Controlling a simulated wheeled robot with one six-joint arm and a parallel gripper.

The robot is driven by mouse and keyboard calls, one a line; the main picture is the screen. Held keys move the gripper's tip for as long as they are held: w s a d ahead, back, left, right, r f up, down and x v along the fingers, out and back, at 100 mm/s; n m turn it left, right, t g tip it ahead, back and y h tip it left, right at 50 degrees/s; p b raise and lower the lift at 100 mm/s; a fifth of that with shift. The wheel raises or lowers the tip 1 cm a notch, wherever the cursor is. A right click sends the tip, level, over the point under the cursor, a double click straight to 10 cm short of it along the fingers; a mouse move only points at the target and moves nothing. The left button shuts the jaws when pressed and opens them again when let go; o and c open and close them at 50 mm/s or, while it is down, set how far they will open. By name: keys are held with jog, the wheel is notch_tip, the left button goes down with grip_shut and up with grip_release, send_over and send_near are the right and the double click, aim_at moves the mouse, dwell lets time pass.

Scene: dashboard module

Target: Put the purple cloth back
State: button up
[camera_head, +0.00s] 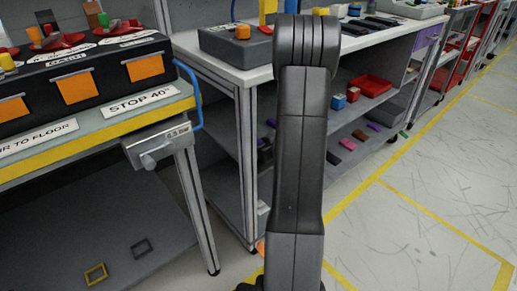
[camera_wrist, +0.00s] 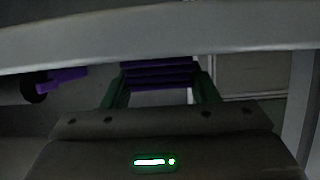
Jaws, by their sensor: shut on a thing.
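A folded purple cloth (camera_wrist: 160,74) sits between the two green fingers of my gripper (camera_wrist: 160,92) in the wrist view. The gripper is shut on it, in a dark space just below a grey horizontal edge (camera_wrist: 160,28). The cloth's top is close to that edge; I cannot tell if they touch. In the head view my arm stands upright in the middle and hides the gripper and the cloth.
A purple item (camera_wrist: 64,76) with a dark round end lies left of the gripper. The shelved workbench (camera_head: 215,61) holds small colored items on its lower shelves. A dashboard bench (camera_head: 95,138) stands at left. The floor (camera_head: 440,185) at right is clear.

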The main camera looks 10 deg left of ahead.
jog(key=shift+r, duration=0.1)
jog(key=shift+f, duration=0.25)
jog(key=o, duration=1)
jog(key=shift+r, duration=0.15)
jog(key=shift+r, duration=0.2)
jog(key=p+v, duration=0.3)
jog(key=v, duration=0.9)
jog(key=shift+f+p, duration=0.15)
jog(key=shift+p, duration=0.25)
